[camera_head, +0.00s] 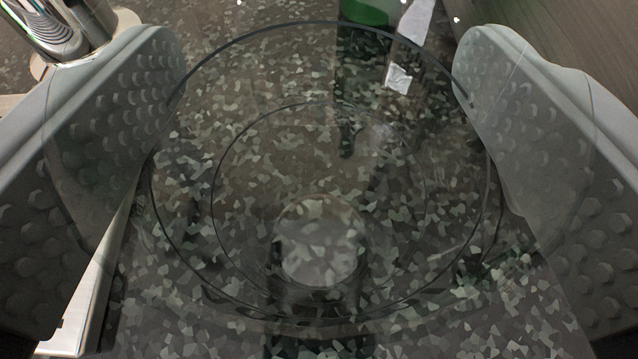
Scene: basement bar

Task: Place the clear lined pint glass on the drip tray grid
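The clear pint glass (320,215) fills the middle of the view. I look through it along its length, and its outlines show as nested rings, with a pale round patch low in the middle. My gripper (320,85) has one grey, dimpled finger on each side of the glass. Both pads appear to press against its wall, and the see-through wall overlaps both pads. No lines on the glass can be made out. The drip tray grid cannot be made out; a pale metal edge (88,295) at the lower left may belong to the tray.
A speckled dark counter surface (480,330) shows below and through the glass. A shiny chrome fixture (62,28) stands at the upper left. A green object (368,10) and a white strip (414,22) lie at the top. A dark panel (575,45) borders the upper right.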

